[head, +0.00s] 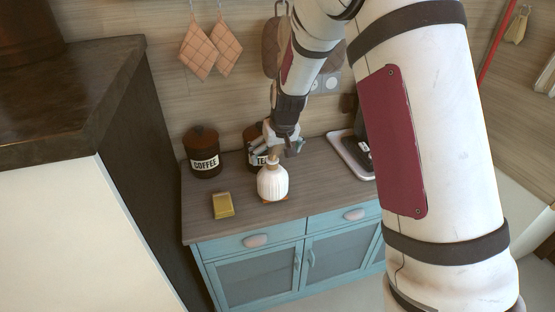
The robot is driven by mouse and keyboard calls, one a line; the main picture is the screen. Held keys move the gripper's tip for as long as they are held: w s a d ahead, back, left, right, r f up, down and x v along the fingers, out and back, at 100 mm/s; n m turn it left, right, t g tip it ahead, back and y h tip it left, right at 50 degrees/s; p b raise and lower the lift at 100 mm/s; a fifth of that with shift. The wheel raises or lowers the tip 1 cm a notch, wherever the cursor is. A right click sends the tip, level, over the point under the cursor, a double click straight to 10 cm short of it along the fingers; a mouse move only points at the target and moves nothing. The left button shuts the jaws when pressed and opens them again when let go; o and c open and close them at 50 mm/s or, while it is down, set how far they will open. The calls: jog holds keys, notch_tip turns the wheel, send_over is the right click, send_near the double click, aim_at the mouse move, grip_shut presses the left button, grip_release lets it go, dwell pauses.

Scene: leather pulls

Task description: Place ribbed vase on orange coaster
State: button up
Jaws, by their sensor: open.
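The ribbed vase (272,183) is white and round with a narrow brown neck. It stands upright on the wooden top of the blue cabinet. Slivers of the orange coaster (265,203) show under its base, so the vase appears to rest on it; most of the coaster is hidden. My gripper (275,152) is open, just above and behind the vase's neck. Its fingers are small and partly overlap the neck in the picture, so I cannot tell whether they touch it.
A yellow box-like item (222,206) lies left of the vase. A dark coffee canister (203,153) stands behind it, and a tea canister (256,150) is partly behind my gripper. A white tray (345,157) is at the right. The cabinet's front edge (240,231) is close.

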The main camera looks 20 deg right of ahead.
jog(key=s+r, duration=1.4)
jog(key=r, duration=0.3)
jog(key=s+r, duration=0.2)
jog(key=s, duration=0.8)
jog(key=s+r+t, duration=0.1)
jog(key=s+r, duration=0.1)
jog(key=s, duration=0.9)
jog(key=shift+s+r, duration=0.15)
jog(key=shift+r, duration=0.2)
